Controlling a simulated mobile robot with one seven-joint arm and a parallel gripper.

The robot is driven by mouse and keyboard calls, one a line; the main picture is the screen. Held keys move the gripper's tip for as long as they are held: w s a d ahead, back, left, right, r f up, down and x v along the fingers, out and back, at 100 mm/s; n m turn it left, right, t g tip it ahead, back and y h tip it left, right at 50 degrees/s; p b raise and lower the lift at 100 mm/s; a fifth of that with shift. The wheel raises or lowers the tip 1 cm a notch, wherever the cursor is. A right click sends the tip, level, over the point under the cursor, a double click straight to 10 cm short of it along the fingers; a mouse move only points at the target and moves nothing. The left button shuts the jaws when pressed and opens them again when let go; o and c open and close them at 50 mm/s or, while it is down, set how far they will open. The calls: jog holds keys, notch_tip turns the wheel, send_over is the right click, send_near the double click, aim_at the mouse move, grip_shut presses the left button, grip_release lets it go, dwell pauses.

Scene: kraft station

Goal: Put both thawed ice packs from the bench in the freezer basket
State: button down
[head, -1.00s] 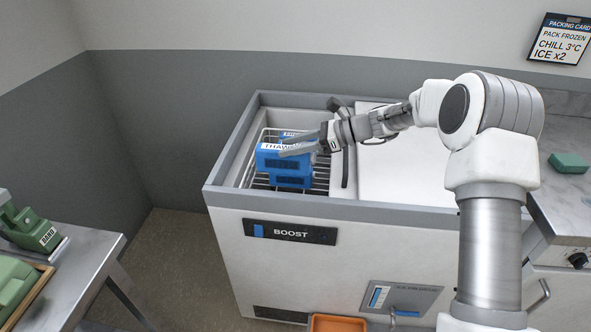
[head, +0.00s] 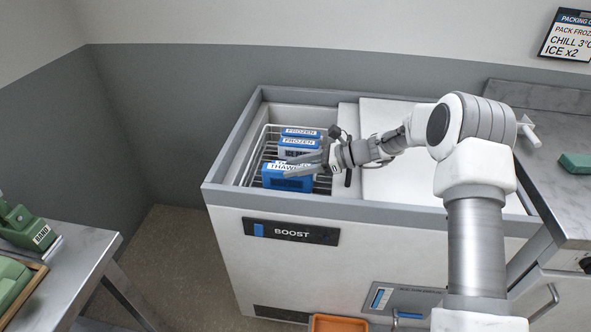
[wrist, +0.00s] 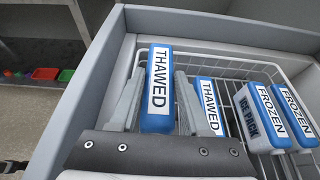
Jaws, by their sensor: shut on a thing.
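My gripper (head: 294,168) is shut on a blue thawed ice pack (head: 288,183), at the near side of the wire freezer basket (head: 248,170). In the wrist view the held pack (wrist: 158,85), labelled THAWED, stands between the two fingers. A second thawed pack (wrist: 208,105) stands in the basket just right of the right finger; I cannot pick it out clearly in the head view. Whether the held pack rests on the basket floor is hidden.
Two frozen packs (head: 300,133) (head: 297,146) stand farther back in the basket. The freezer's grey rim (head: 300,203) surrounds it, and a white lid (head: 395,180) covers the right side. An orange bin (head: 338,323) sits in front. A green block (head: 576,163) lies on the right counter.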

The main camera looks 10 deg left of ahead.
jog(key=shift+f, duration=0.25)
jog(key=shift+f, duration=0.1)
jog(key=shift+f+b, duration=0.3)
jog(key=shift+f, duration=0.2)
jog(key=shift+c, duration=1.8)
grip_release()
jog(key=shift+r, duration=0.3)
jog(key=p+v, duration=0.1)
jog(key=v, duration=1.1)
jog(key=shift+r, duration=0.25)
